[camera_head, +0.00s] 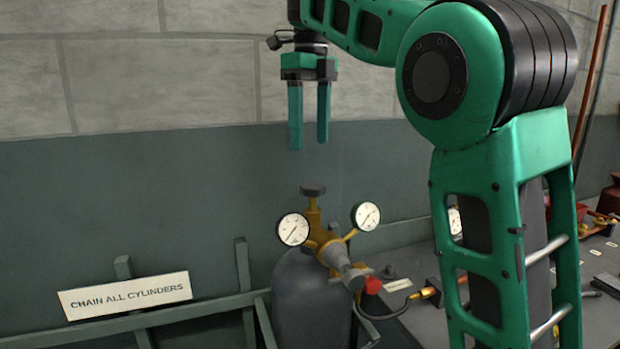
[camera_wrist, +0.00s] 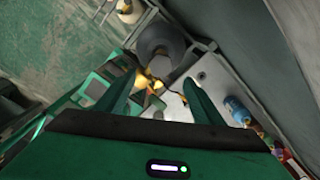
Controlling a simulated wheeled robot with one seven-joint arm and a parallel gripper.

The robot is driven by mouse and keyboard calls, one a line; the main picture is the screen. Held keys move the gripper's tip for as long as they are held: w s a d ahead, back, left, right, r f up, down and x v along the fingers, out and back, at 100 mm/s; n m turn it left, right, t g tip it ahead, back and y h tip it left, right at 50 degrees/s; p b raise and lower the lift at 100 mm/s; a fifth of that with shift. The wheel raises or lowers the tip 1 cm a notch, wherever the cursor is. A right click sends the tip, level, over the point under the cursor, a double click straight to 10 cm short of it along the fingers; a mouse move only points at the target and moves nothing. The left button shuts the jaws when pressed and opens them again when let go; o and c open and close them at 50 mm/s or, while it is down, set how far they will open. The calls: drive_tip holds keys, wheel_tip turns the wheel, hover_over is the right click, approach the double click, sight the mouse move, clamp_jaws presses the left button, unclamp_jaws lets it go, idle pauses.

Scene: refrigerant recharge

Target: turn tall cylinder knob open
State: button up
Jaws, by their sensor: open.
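The tall grey cylinder (camera_head: 310,305) stands upright at bottom centre in the head view. Its brass valve (camera_head: 314,220) carries a dark round knob (camera_head: 313,190) on top. Two white dial gauges, the left one (camera_head: 293,229) and the right one (camera_head: 366,216), flank the valve. My gripper (camera_head: 309,146) points down above the knob, with a clear gap between fingertips and knob. Its two green fingers are apart and nothing is between them. In the wrist view my gripper (camera_wrist: 160,80) also shows spread fingers, with small brass parts (camera_wrist: 147,80) beyond; the knob is not clear there.
A rail frame (camera_head: 244,285) stands beside the cylinder, with a sign reading "CHAIN ALL CYLINDERS" (camera_head: 125,295). A red knob (camera_head: 373,285) and a hose sit right of the valve. A grey bench (camera_head: 600,315) with tools is at right. The wall is close behind.

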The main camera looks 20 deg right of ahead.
hover_over(314, 185)
drive_tip(key=f, duration=0.6)
drive_tip(key=shift+w, duration=0.2)
drive_tip(key=shift+s+f, duration=0.1)
drive_tip(key=shift+f, duration=1.75)
drive_tip(key=shift+f, duration=0.15)
drive_tip(key=c, duration=1.1)
